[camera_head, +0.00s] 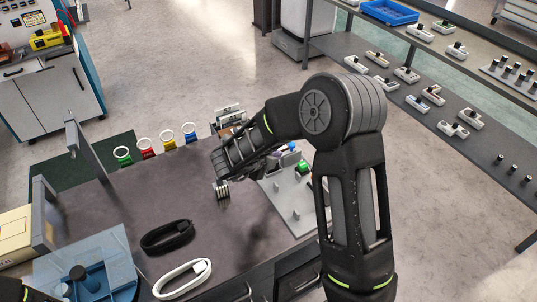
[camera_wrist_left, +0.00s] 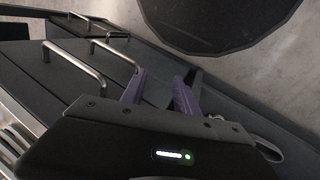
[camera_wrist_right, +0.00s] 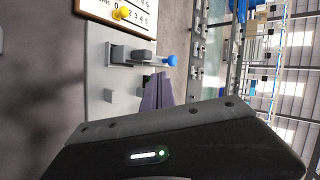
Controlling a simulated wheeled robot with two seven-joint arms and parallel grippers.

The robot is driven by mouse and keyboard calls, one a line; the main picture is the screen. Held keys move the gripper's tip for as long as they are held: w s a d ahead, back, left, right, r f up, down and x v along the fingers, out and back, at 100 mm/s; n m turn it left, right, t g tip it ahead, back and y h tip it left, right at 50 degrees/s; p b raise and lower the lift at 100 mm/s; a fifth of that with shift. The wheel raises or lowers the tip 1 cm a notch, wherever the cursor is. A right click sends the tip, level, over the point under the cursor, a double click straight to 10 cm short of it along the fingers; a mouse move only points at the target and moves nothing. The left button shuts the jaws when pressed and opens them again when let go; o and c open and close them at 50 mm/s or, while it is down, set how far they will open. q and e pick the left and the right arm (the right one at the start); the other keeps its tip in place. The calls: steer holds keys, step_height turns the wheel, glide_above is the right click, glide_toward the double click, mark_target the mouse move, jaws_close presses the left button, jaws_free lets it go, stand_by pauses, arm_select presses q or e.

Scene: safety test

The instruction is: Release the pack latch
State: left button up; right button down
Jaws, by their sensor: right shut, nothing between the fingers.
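A light grey plate (camera_head: 290,205) lies at the right of the dark table and carries pegs, a green knob (camera_head: 303,167) and a blue knob (camera_head: 292,146). In the right wrist view, the plate (camera_wrist_right: 97,75) carries a dark grey latch-like block (camera_wrist_right: 130,54) with a blue-tipped lever (camera_wrist_right: 170,60). I cannot tell for sure that this is the pack latch.
A black cable coil (camera_head: 168,236) and a white one (camera_head: 183,278) lie on the table. Several coloured ringed pieces (camera_head: 168,140) stand at its back edge. A blue fixture (camera_head: 95,268) is at the left. A shelf rack (camera_head: 430,100) stands at the right. The table's middle is clear.

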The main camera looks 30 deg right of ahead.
arm_select(q)
steer(key=shift+r+p, duration=0.55)
steer(key=shift+r, duration=0.05)
arm_select(e)
steer(key=w+d+f, duration=0.2)
steer(key=d, duration=0.3)
steer(key=shift+w+d+f, duration=0.2)
steer(key=shift+w+d, duration=0.15)
arm_select(q)
steer(key=shift+f, duration=0.25)
arm_select(e)
steer(key=d, duration=0.3)
steer(key=shift+d, duration=0.2)
arm_select(q)
steer(key=shift+a, duration=0.1)
arm_select(e)
steer(key=shift+s, duration=0.1)
